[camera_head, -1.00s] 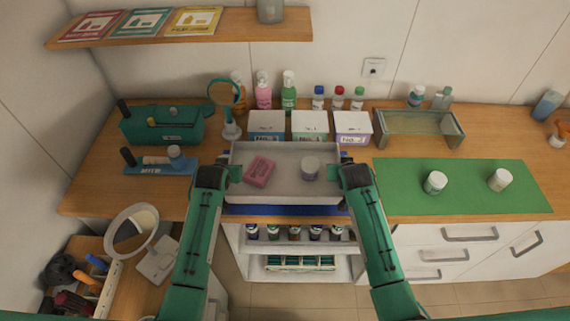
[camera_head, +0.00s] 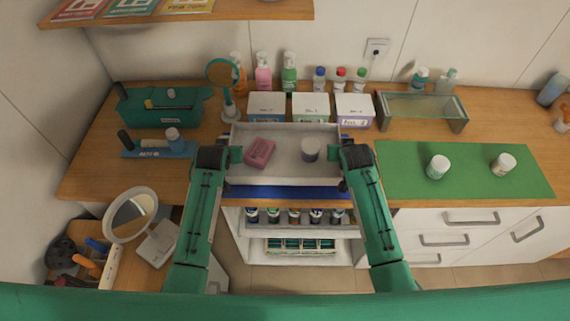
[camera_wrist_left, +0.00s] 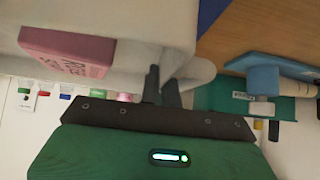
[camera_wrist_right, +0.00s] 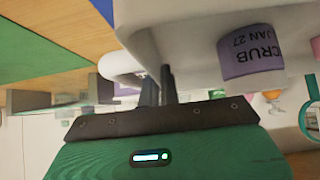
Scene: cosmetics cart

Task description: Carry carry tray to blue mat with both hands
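The carry tray (camera_head: 285,180) is a pale grey, shallow open tray at the middle of the counter in the head view. It looks level and holds a pink box (camera_head: 259,152) and a white jar with a purple label (camera_head: 310,149). My left gripper (camera_head: 236,156) is shut on the tray's left handle (camera_wrist_left: 195,72). My right gripper (camera_head: 341,156) is shut on its right handle (camera_wrist_right: 128,66). The blue mat (camera_head: 285,192) shows as a strip along the tray's front side; the tray hides the rest. I cannot tell whether the tray touches the mat.
White boxes (camera_head: 311,107) stand just behind the tray. A green mat (camera_head: 464,178) with two white jars lies to the right. A blue holder (camera_head: 160,149) and a round mirror (camera_head: 223,75) are to the left. Open shelves (camera_head: 300,230) are below the counter.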

